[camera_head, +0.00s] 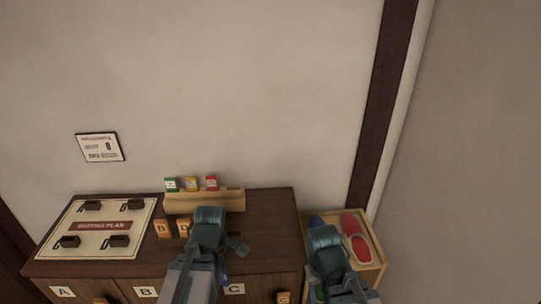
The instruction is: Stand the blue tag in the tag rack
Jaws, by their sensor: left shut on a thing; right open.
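The tag rack (233,200) is a pale wooden strip at the back of the dark cabinet, against the wall. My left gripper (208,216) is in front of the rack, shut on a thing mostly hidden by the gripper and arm. A small blue patch (225,278) by the arm looks like the blue tag. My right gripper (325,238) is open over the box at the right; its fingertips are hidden.
A seating plan board (75,242) with several dark holders lies on the cabinet's left. Small lettered wooden blocks (163,229) stand before the rack. A wooden box (372,228) with red and blue slippers stands right of the cabinet (270,218). The cabinet top right of the rack is clear.

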